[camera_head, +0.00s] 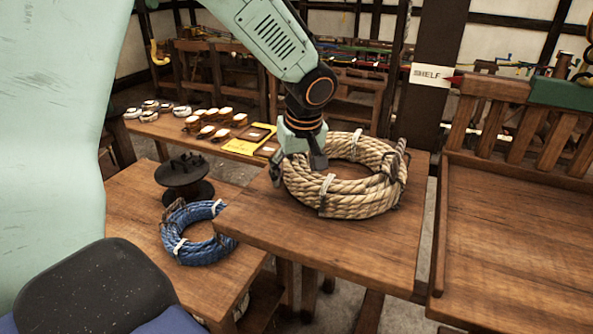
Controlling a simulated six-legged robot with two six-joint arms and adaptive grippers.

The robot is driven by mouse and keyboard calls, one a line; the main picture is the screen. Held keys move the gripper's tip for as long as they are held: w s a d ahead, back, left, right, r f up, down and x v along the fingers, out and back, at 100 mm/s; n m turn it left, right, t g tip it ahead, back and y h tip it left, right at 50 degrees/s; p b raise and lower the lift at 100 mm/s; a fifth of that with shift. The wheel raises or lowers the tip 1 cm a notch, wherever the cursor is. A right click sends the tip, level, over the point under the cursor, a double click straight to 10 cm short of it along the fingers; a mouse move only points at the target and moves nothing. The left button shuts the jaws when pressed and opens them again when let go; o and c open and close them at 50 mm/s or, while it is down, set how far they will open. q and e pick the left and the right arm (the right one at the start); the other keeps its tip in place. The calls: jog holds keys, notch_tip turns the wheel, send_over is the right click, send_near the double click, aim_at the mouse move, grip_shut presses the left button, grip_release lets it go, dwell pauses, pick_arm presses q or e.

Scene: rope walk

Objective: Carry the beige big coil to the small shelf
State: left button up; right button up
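The beige big coil (352,199) is a thick ring of rope with pale ties. It appears to lie flat on a wooden top (330,250) in the middle of the head view. My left gripper (297,165) reaches down over the coil's left side. One finger is outside the ring and the other is inside it, with rope between them. The frame does not show whether they press on the rope. A small sign reading "SHELF" (431,76) is on a dark post behind the coil. My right gripper is not in view.
A blue rope coil (197,233) and a dark spool (184,177) are on a lower wooden table at left. A wooden bench (520,260) with a slatted back stands at right. Behind, a table holds small spools and yellow cards (247,142).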

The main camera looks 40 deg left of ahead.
pick_arm(q)
jog(key=shift+w+d, duration=0.15)
jog(key=shift+w, duration=0.1)
jog(key=shift+r, duration=0.3)
jog(key=b+v, duration=0.1)
jog(key=v, duration=0.9)
jog(key=shift+s+d+r, duration=0.1)
jog(key=shift+s+d, duration=0.05)
jog(key=shift+s, duration=0.05)
jog(key=shift+r, duration=0.5)
jog(key=shift+s, duration=0.1)
jog(key=shift+f, duration=0.1)
